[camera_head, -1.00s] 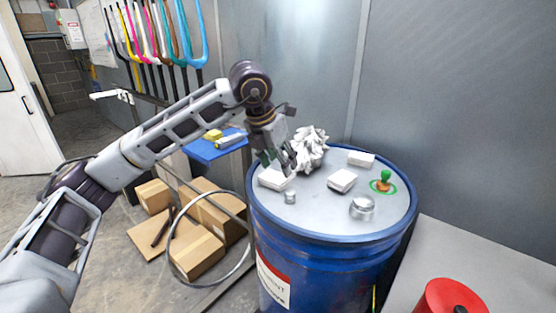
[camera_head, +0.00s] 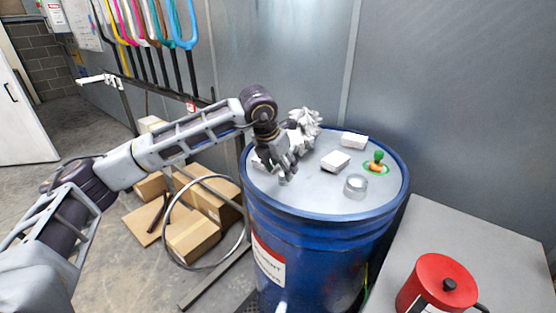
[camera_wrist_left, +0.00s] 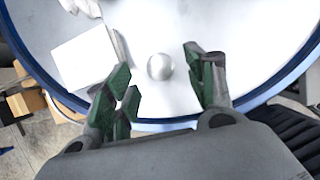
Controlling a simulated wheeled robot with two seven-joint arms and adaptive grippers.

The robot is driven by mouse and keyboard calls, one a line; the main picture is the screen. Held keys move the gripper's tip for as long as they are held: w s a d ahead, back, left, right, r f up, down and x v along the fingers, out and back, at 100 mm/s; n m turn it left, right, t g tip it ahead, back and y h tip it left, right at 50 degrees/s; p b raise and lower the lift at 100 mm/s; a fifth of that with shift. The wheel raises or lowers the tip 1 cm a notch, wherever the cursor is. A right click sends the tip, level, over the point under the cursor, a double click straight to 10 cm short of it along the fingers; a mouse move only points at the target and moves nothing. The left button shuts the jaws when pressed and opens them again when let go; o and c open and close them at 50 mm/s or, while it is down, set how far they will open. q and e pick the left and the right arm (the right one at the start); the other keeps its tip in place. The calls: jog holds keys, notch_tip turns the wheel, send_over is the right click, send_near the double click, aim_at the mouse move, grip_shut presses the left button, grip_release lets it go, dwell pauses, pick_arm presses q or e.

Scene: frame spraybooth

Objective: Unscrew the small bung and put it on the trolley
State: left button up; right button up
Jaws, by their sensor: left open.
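The small bung (camera_wrist_left: 160,67) is a round silver cap on the drum lid (camera_head: 305,195), seen from above in the left wrist view. My left gripper (camera_head: 287,177) is open and points down over the front left of the lid. In the left wrist view, its green-padded fingers stand to either side of the bung, apart from it. In the head view the gripper hides the bung. No trolley is identifiable now; my left arm covers where a blue tray showed earlier. My right gripper is out of view.
A larger silver cap (camera_head: 356,185), white blocks (camera_head: 335,161), crumpled white rag (camera_head: 304,124) and green-topped fitting (camera_head: 377,160) are on the blue drum (camera_head: 320,243). A red can (camera_head: 436,284) stands on a grey surface (camera_head: 470,240) at right. Cardboard boxes (camera_head: 193,237) lie at left.

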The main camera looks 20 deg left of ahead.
pick_arm(q)
jog(key=shift+x, duration=1.4)
jog(key=c, duration=1.1)
jog(key=o, duration=0.3)
jog(key=shift+c, duration=1.1)
jog(key=shift+o, duration=0.2)
jog(key=shift+w+d+f+n+y+b, duration=0.1)
jog(key=shift+n+y+b, duration=0.6)
jog(key=shift+n, duration=0.8)
jog(key=shift+n+b, duration=0.3)
jog(key=shift+n, duration=0.5)
jog(key=shift+c, duration=0.2)
jog(key=shift+y, duration=0.3)
